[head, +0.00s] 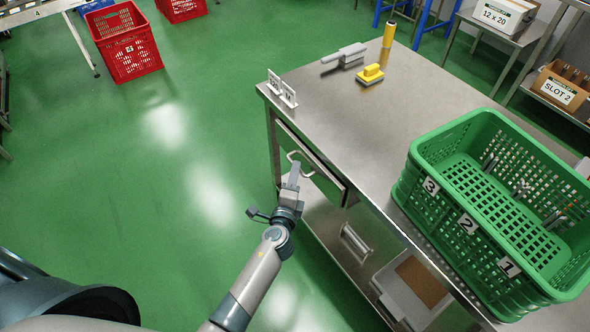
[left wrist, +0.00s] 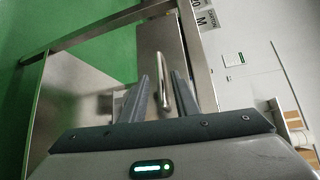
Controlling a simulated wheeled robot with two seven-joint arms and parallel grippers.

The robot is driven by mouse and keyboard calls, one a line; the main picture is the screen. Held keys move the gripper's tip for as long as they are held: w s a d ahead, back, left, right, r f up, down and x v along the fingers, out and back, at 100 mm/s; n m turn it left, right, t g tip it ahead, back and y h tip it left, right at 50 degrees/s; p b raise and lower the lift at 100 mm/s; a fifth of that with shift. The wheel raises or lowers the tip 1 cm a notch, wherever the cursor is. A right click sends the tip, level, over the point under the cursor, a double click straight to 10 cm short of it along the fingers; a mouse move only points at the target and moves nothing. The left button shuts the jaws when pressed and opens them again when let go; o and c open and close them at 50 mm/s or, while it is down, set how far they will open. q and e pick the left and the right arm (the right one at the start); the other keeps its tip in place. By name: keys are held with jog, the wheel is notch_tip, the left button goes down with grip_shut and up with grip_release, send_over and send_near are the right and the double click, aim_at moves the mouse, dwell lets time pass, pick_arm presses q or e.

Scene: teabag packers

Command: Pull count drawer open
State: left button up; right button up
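The drawer (head: 322,178) is under the left end of the steel table (head: 345,115); its front looks flush with the table frame, as far as I can tell. Its pale bar handle (head: 296,158) faces my left arm. My left gripper (head: 294,170) is just in front of the handle. In the left wrist view the two dark fingers (left wrist: 160,100) stand apart, with the handle (left wrist: 161,72) showing beyond and between them. I see no clear contact. The drawer's inside is hidden. My right gripper is not in view.
A green crate (head: 425,205) with numbered labels stands on the table. A lower shelf (head: 325,215) holds a white bin (head: 400,290).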

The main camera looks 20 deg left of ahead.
pick_arm(q)
jog(key=shift+w+a+f, duration=0.15)
jog(key=shift+w, duration=0.75)
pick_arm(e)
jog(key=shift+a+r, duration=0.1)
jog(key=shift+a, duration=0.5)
pick_arm(q)
grip_shut()
jog(key=shift+s, duration=0.1)
